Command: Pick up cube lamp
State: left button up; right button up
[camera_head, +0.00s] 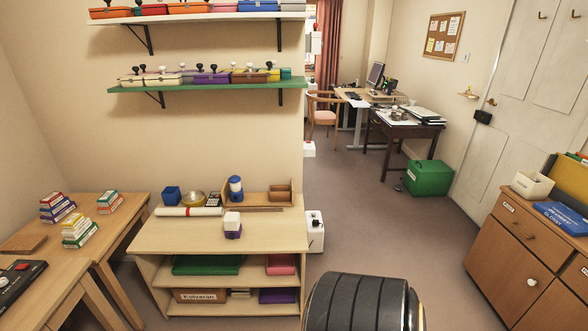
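A small white cube on a purple base (233,224) stands upright near the middle of the light wooden shelf unit's top (180,238). It looks like the cube lamp, but I cannot tell for sure. Neither of my grippers is in view, and nothing is seen touching the white and purple cube.
A brass bowl (194,199), a white roll (188,211), a blue and white lantern-like object (235,189) and a wooden organizer (281,194) line the back of the top. Its front is clear.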

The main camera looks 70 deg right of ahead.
aim_at(232, 219)
jog(key=z, duration=1.6)
jog(key=i+j, duration=0.2)
jog(key=i, duration=0.25)
jog(key=i+j, duration=0.2)
jog(key=i, duration=0.25)
jog(key=i+j, duration=0.2)
jog(key=i, duration=0.25)
jog(key=i+j, duration=0.2)
jog(key=i, duration=0.25)
